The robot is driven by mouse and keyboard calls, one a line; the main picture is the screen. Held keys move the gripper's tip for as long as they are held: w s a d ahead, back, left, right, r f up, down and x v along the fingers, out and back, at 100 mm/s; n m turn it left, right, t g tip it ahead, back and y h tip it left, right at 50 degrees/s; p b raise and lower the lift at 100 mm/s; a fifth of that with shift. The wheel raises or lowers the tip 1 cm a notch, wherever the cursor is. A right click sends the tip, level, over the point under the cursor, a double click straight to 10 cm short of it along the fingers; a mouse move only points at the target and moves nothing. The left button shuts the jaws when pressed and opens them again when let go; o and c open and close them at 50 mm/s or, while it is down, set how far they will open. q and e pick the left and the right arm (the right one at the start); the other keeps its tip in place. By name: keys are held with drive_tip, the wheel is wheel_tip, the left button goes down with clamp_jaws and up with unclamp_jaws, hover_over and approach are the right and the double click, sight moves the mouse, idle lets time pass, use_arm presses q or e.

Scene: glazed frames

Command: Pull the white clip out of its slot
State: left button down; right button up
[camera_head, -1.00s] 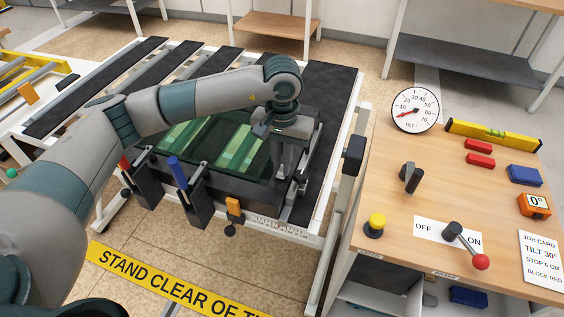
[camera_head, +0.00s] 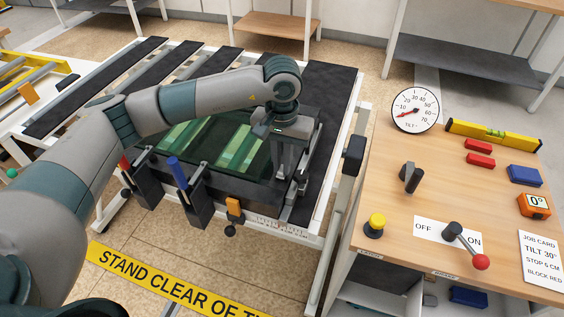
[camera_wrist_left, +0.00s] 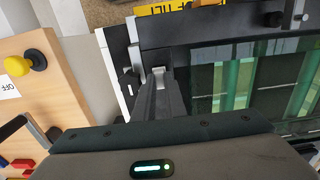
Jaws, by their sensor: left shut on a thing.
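My left gripper (camera_head: 283,178) points down at the right-hand end of the glazed frame (camera_head: 217,143). In the left wrist view its fingers (camera_wrist_left: 158,76) are together at the frame's corner. A small pale piece, which looks like the white clip (camera_wrist_left: 158,70), shows at the fingertips, and the gripper is shut on it. The fingers hide most of the clip and its slot, so I cannot tell how deep it sits. In the head view the clip is hidden by the gripper. My right gripper is not in view.
A red-handled (camera_head: 125,162) and a blue-handled clamp (camera_head: 174,168) stand at the frame's front edge, with an orange stop (camera_head: 234,205) nearby. A wooden bench (camera_head: 400,227) at the right carries a tilt dial (camera_head: 415,110), yellow button (camera_head: 376,222) and red-knobbed lever (camera_head: 481,262).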

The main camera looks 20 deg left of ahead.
sight(282, 168)
use_arm(q)
drive_tip(key=shift+w+r, duration=0.15)
drive_tip(key=shift+r, duration=0.2)
idle(0.7)
drive_tip(key=shift+s+r, duration=0.15)
drive_tip(key=shift+s, duration=0.05)
drive_tip(key=shift+r, duration=0.1)
drive_tip(key=shift+r+b, duration=0.35)
drive_tip(key=shift+r, duration=0.8)
